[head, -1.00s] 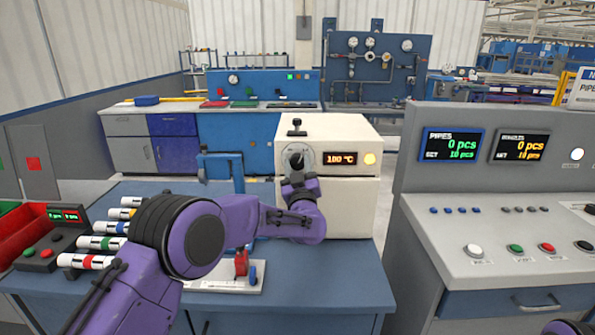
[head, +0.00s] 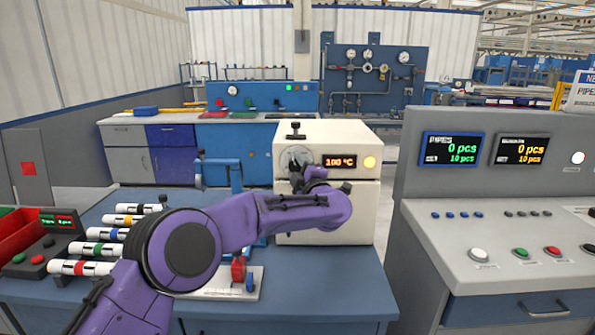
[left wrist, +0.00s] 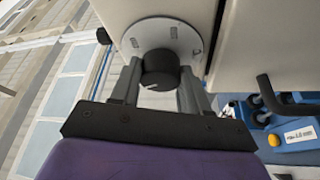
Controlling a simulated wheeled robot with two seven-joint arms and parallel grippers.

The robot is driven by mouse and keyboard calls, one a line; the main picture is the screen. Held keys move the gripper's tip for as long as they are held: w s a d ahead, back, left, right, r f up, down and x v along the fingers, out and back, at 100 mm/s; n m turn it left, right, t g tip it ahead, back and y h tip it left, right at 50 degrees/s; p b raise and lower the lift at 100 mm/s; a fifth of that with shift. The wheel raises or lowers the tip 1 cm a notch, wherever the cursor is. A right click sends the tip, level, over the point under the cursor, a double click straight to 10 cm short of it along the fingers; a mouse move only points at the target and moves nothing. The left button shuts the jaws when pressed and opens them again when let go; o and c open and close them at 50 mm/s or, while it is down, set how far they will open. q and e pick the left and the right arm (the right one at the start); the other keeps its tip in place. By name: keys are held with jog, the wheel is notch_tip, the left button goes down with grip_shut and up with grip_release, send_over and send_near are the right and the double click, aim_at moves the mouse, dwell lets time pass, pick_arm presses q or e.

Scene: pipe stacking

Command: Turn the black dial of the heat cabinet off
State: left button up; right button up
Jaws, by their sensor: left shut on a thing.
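The cream heat cabinet (head: 345,205) stands on the blue bench, with a lit display (head: 339,161) reading 100 °C and a glowing yellow lamp (head: 369,162). Its black dial sits on a round grey plate (head: 290,155) on the front; in the head view my gripper mostly hides the dial. In the left wrist view the dial (left wrist: 160,70) lies between the two fingers of my left gripper (left wrist: 157,85), which is shut on it. The left gripper also shows in the head view (head: 300,172). My right gripper is not in view.
A blue clamp-like stand (head: 220,175) is left of the cabinet. Banded pipes (head: 100,235) and a red bin (head: 25,235) are at the left of the bench. A grey counter console (head: 500,205) stands to the right.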

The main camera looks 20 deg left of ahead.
pick_arm(q)
jog(key=n, duration=0.2)
jog(key=n+g, duration=0.1)
jog(key=n, duration=0.2)
jog(key=shift+r+g+h, duration=0.1)
jog(key=shift+g+h, duration=0.2)
jog(key=shift+h, duration=0.1)
jog(key=n, duration=0.2)
jog(key=n+g+h+b, duration=0.1)
jog(key=n, duration=0.1)
jog(key=shift+r+h, duration=0.1)
jog(key=shift+h, duration=0.2)
jog(key=n+h+b, duration=0.2)
jog(key=n, duration=0.1)
jog(key=shift+a+r, duration=0.1)
jog(key=shift+a, duration=0.05)
jog(key=shift+a+r+n+h+b, duration=0.1)
jog(key=shift+r+n+h+b, duration=0.05)
jog(key=shift+n+h+b, duration=1.3)
jog(key=shift+r+n+y, duration=0.1)
jog(key=shift+n+y, duration=0.25)
jog(key=o, duration=1.1)
jog(key=shift+c, duration=0.2)
